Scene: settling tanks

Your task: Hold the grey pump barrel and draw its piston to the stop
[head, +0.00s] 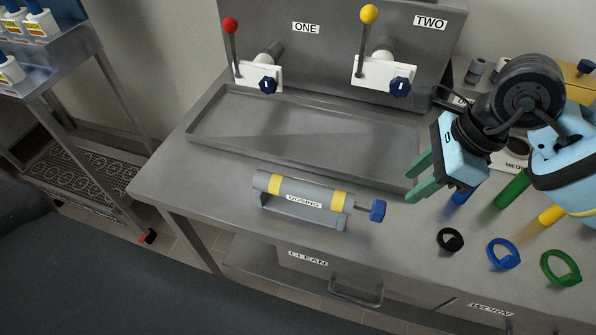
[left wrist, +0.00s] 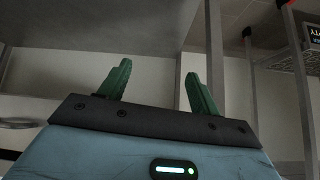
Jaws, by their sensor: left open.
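The grey pump barrel (head: 314,194) with yellow bands and a DOSING label lies in a grey cradle (head: 333,219) on the steel bench. Its piston rod ends in a blue knob (head: 377,211) at the barrel's right end, with a short length of rod showing. My right gripper (head: 416,178) is above the bench, right of and behind the knob, apart from the pump. Its green fingers point left with a gap between them, and nothing shows in it. My left gripper (left wrist: 158,88) shows only in the left wrist view, open and empty; the pump is not in that view.
A shallow tray (head: 205,136) lies behind the pump, below two taps with a red lever (head: 231,50) and a yellow lever (head: 367,45). Black (head: 450,240), blue (head: 503,254) and green (head: 561,268) rings lie at right. Drawers labelled CLEAN (head: 307,258) and WORN are below the bench front.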

